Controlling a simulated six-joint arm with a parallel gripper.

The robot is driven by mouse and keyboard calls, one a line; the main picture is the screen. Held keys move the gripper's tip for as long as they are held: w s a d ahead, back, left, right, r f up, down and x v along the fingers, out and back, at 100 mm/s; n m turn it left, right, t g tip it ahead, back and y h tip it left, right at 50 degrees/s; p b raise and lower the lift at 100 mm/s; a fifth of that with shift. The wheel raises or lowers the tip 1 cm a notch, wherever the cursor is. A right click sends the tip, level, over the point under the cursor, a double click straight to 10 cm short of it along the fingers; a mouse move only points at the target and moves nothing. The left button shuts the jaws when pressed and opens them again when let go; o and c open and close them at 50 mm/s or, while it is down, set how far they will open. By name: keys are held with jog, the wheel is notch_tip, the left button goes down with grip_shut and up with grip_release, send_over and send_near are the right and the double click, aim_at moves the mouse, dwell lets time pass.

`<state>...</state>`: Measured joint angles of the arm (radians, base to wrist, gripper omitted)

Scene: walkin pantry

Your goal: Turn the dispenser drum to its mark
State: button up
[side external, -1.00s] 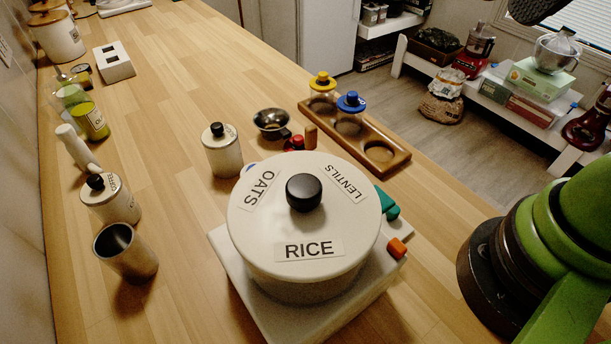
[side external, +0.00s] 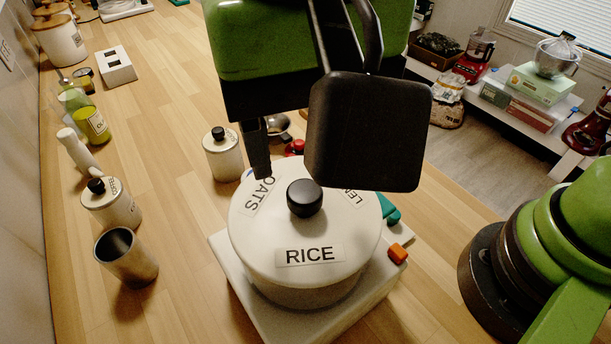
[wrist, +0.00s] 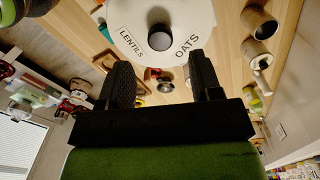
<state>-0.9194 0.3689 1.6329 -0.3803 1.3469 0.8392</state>
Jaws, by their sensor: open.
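The white dispenser drum (side external: 270,232) sits on a pale square base (side external: 226,258) on the wooden counter. Its black knob (side external: 305,198) is at the centre of the top. The RICE label faces the side camera; OATS shows in part and LENTILS is mostly hidden behind my arm. An orange tab (side external: 397,253) and a teal one (side external: 388,209) stick out at the right of the base. My gripper (wrist: 160,82) is open and empty. In the wrist view its fingers are apart, with the drum (wrist: 190,18) and knob (wrist: 160,38) beyond them. No contact is visible.
A black-knobbed canister (side external: 223,155) stands behind the drum. My arm hides the wooden rack. The counter's front left is clear.

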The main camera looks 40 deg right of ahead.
aim_at(305, 193)
jog(key=shift+f, duration=2.8)
grip_shut()
